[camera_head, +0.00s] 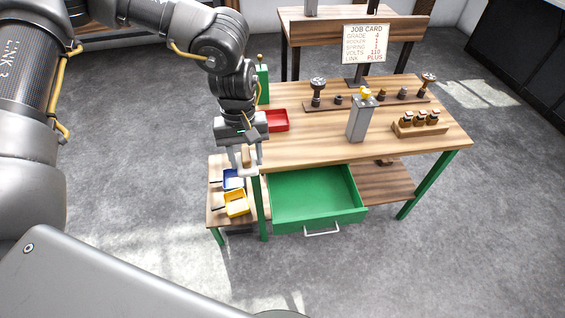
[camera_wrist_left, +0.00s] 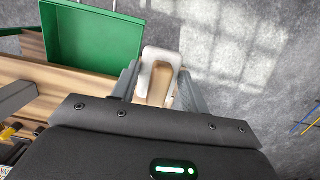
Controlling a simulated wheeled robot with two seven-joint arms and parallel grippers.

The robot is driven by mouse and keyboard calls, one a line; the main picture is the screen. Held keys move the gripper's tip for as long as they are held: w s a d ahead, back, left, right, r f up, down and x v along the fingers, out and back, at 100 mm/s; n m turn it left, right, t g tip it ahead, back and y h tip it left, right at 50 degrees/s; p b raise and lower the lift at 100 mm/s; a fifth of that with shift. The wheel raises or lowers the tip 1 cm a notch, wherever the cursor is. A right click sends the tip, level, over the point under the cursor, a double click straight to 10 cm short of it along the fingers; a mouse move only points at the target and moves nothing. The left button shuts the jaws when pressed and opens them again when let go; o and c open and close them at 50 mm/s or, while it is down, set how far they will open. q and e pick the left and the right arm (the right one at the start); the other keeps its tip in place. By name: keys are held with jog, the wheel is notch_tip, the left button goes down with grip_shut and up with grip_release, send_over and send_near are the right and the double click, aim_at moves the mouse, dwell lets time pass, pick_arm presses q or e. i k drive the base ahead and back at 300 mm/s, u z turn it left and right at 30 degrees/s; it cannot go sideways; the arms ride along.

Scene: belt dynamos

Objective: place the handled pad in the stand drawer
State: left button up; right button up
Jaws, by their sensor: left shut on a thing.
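The stand drawer (camera_head: 315,190) is green, pulled out from under the bench's front and empty; it also shows in the left wrist view (camera_wrist_left: 95,40) at the upper left. My left gripper (camera_head: 246,165) is shut on the handled pad, which shows as a pale piece with a tan part (camera_wrist_left: 160,78) between the fingers in the left wrist view. In the head view the gripper hangs at the bench's left front corner, left of the drawer and above the low side shelf. The fingers partly hide the pad. My right gripper is not in view.
Blue (camera_head: 231,179) and yellow (camera_head: 237,203) trays stand on the low side shelf (camera_head: 214,206). The wooden bench (camera_head: 310,150) carries a red tray (camera_head: 278,121), a grey post (camera_head: 358,122), a rack of small parts (camera_head: 420,127) and a job card (camera_head: 366,44). Floor before the drawer is clear.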

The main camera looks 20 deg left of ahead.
aim_at(317, 190)
jog(key=z, duration=3.15)
jog(key=k, duration=0.9)
jog(key=u, duration=1.6)
